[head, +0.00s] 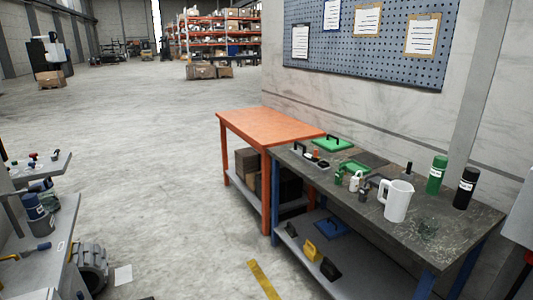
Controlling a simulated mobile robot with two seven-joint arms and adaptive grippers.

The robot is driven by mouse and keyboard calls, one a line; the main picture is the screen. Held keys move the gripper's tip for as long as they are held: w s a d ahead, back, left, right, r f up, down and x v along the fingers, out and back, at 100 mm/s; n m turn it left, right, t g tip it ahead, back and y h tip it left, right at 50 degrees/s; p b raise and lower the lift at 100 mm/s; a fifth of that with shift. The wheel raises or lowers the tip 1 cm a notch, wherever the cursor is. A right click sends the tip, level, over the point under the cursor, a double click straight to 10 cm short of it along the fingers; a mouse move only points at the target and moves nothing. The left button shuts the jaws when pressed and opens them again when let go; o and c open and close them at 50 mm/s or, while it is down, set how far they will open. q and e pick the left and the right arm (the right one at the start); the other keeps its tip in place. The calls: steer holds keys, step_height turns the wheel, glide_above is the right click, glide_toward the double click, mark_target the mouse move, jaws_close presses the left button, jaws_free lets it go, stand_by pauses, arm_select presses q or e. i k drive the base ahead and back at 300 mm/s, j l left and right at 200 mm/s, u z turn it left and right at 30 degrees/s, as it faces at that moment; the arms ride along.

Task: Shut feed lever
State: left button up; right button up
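I cannot make out a feed lever for certain in the head view. A grey box-like body (518,205) is cut off by the right edge, with a small red part (528,258) below it; I cannot tell what this part is. Neither of my grippers is in view.
A dark-topped workbench (455,212) stands at the right, bearing a white jug (398,202), a green bottle (437,174) and a black bottle (466,188). An orange table (265,122) adjoins it. Cluttered grey shelving (62,225) stands at the left. The floor between is mostly clear.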

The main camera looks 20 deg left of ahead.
mark_target(24, 252)
steer(key=i+u, duration=0.2)
steer(key=u, duration=0.2)
steer(key=i+u, duration=0.2)
steer(key=u, duration=0.15)
steer(key=i+u, duration=0.2)
steer(key=u, duration=0.2)
steer(key=i+l+u, duration=0.15)
steer(key=u, duration=0.2)
steer(key=i+l+u, duration=0.1)
steer(key=i+u, duration=0.15)
steer(key=u, duration=0.2)
steer(key=i+l+u, duration=0.15)
steer(key=u, duration=0.3)
steer(key=i+l+u, duration=0.25)
steer(key=u, duration=0.2)
steer(key=i+l+u, duration=0.25)
steer(key=l+u, duration=0.3)
steer(key=i+l+u, duration=0.1)
steer(key=l+u, duration=0.15)
steer(key=l, duration=0.15)
